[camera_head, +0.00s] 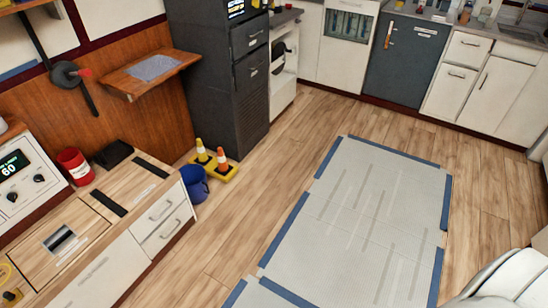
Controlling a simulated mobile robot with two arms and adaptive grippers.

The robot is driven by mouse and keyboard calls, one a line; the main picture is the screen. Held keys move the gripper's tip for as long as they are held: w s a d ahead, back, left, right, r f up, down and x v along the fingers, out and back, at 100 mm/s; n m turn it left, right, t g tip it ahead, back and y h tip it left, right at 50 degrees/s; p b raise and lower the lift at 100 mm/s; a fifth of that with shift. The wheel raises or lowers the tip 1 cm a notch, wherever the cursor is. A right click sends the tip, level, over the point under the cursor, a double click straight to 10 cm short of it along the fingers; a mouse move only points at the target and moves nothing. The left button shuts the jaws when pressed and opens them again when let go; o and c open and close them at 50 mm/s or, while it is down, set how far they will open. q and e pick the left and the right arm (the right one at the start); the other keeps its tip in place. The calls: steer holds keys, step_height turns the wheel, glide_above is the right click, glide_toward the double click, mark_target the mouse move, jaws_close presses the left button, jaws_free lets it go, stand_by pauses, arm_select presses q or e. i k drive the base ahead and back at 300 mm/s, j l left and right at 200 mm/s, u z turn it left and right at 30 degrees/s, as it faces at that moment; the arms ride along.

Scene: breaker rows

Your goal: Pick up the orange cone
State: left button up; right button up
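A blue bucket (195,184) stands just in front of the cones, beside the wooden counter (150,185). A dark grey cabinet (250,100) rises behind them. A grey mat (375,210) with blue edges lies to the right. Bare floor (265,185) lies between.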

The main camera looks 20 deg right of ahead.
mark_target(223, 169)
steer(key=z, duration=0.3)
steer(key=i+l+u, duration=0.3)
steer(key=i+l, duration=0.6)
steer(key=i, duration=0.2)
steer(key=i+l+u, duration=0.35)
steer(key=i+l, duration=0.65)
steer(key=l, duration=0.1)
